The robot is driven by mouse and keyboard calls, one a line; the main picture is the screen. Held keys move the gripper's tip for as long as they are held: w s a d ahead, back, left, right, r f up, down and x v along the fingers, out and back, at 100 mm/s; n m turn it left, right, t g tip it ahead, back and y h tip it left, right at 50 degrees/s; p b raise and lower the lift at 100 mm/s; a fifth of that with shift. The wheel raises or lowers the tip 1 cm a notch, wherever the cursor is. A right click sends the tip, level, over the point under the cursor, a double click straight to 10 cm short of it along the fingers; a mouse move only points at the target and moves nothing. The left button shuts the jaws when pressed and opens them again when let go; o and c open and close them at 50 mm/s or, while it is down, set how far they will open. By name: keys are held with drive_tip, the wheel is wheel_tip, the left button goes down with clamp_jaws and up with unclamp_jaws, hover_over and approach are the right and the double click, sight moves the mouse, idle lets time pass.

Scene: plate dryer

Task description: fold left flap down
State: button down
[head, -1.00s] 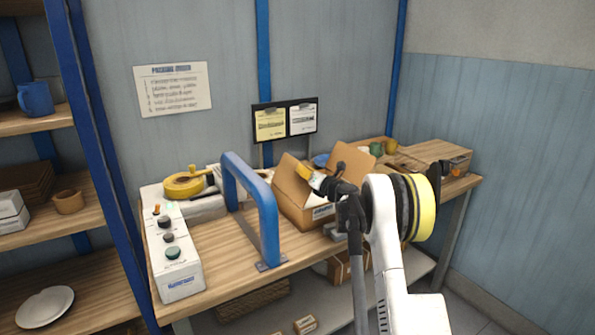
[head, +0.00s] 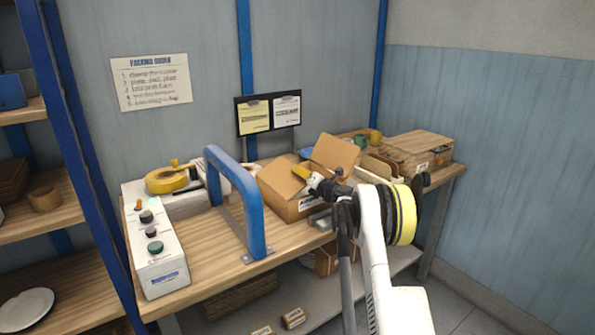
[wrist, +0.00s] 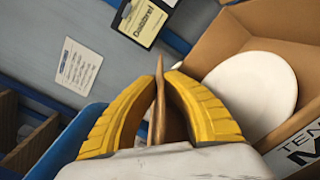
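An open cardboard box (head: 299,211) stands on the bench. Its left flap (head: 278,180) stands up at the left side. Another flap (head: 336,153) stands up at the back right. My gripper (head: 301,171) is at the left flap, with its arm reaching over from the right. In the wrist view, the yellow fingers (wrist: 160,76) are closed in on both sides of the left flap (wrist: 158,112), which shows edge-on between them. A white plate (wrist: 262,88) lies inside the box, right of the gripper in the wrist view.
A blue arched frame (head: 252,205) stands close left of the box. A white control box with buttons (head: 157,260) and a yellow tape roll (head: 166,180) are further left. A divided rack and a wooden crate (head: 413,148) stand to the right. Bare bench top (head: 205,235) shows left of the frame.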

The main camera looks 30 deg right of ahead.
drive_tip(key=shift+f, duration=0.15)
drive_tip(key=c, duration=1.6)
unclamp_jaws()
drive_tip(key=shift+w, duration=0.1)
drive_tip(key=shift+c, duration=0.2)
drive_tip(key=s, duration=1.2)
drive_tip(key=shift+d, duration=0.2)
drive_tip(key=shift+c, duration=0.3)
